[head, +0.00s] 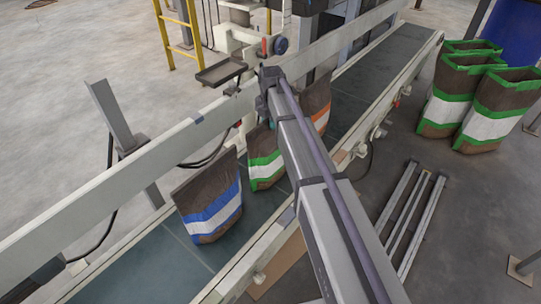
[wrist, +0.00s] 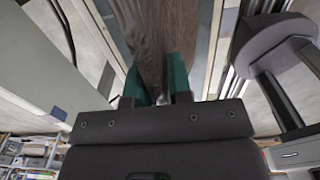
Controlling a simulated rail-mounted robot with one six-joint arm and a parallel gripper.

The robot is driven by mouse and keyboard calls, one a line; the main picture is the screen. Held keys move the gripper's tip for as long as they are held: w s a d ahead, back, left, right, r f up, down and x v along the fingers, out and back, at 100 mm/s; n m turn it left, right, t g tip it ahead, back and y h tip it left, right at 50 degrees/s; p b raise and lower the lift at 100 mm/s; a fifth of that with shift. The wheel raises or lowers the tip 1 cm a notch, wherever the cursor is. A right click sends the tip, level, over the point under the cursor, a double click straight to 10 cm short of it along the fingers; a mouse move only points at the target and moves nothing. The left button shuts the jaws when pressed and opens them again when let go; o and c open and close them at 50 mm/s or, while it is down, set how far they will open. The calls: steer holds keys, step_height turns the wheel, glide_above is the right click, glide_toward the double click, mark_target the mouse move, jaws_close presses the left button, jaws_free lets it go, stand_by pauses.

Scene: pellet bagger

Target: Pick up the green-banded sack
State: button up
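The green-banded sack (head: 264,162), brown with green and white bands, stands on the conveyor between a blue-banded sack (head: 211,205) and an orange-banded sack (head: 318,100). My arm crosses in front of its right side. In the wrist view, the two teal fingers of my gripper (wrist: 157,85) are on either side of a brown sack top (wrist: 150,42). No band shows there, so I cannot tell which sack it is. Whether the fingers press on it is unclear.
Long pale side rails (head: 135,185) run along the conveyor belt (head: 160,262). Several green-banded sacks (head: 487,125) stand on the floor at the right, near loose metal bars (head: 410,215). A yellow frame (head: 165,35) and the bagging machine stand behind.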

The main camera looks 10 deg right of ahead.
jaws_close()
stand_by(1.0)
